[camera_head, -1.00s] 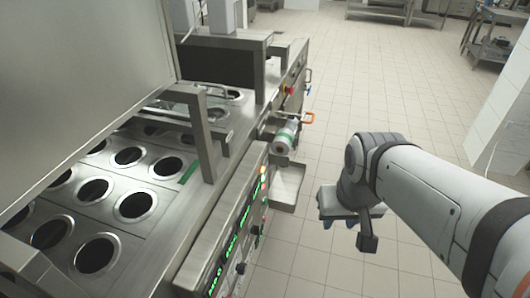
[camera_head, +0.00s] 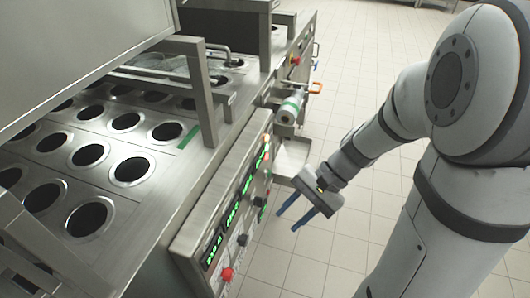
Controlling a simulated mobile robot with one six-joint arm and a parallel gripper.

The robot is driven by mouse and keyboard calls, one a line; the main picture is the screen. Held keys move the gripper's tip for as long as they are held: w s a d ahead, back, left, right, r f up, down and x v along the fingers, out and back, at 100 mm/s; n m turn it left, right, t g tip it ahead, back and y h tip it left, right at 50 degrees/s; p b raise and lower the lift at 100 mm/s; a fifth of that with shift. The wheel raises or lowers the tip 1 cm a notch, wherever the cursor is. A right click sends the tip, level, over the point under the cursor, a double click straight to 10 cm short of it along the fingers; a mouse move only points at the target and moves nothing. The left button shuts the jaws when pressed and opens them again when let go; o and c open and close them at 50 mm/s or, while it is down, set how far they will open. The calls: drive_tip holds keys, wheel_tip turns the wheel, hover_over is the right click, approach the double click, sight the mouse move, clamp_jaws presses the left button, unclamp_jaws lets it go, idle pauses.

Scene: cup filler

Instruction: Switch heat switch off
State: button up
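The machine's control panel (camera_head: 217,232) runs along its right side, with green lit displays (camera_head: 232,213) on it. Below the displays sit a red knob (camera_head: 227,274) and dark knobs, one of them a black knob (camera_head: 242,240). Labels are too small to read, so I cannot tell which control is the heat switch or how it is set. My gripper (camera_head: 298,213) is to the right of the panel, apart from it. Its two blue fingers point down and left, with an empty gap between them.
The steel filler top has rows of round holes (camera_head: 129,169). An upright steel frame (camera_head: 203,95) stands beside the panel. A roll (camera_head: 289,108), an orange handle (camera_head: 315,87) and a metal tray (camera_head: 293,155) stick out beyond it. Tiled floor at right is clear.

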drive_tip(key=w+a+f+m+t+y+b, duration=0.2)
drive_tip(key=w+f+m+y+b, duration=0.2)
drive_tip(key=w+f+m+y, duration=0.5)
drive_tip(key=m+t+b, duration=0.3)
drive_tip(key=m+t, duration=0.3)
drive_tip(key=t, duration=0.1)
approach(260, 202)
drive_tip(key=x, duration=0.8)
drive_tip(key=shift+w+a+r+t, duration=0.2)
drive_tip(key=shift+w+r+t, duration=0.1)
drive_tip(key=shift+w+r, duration=0.1)
clamp_jaws()
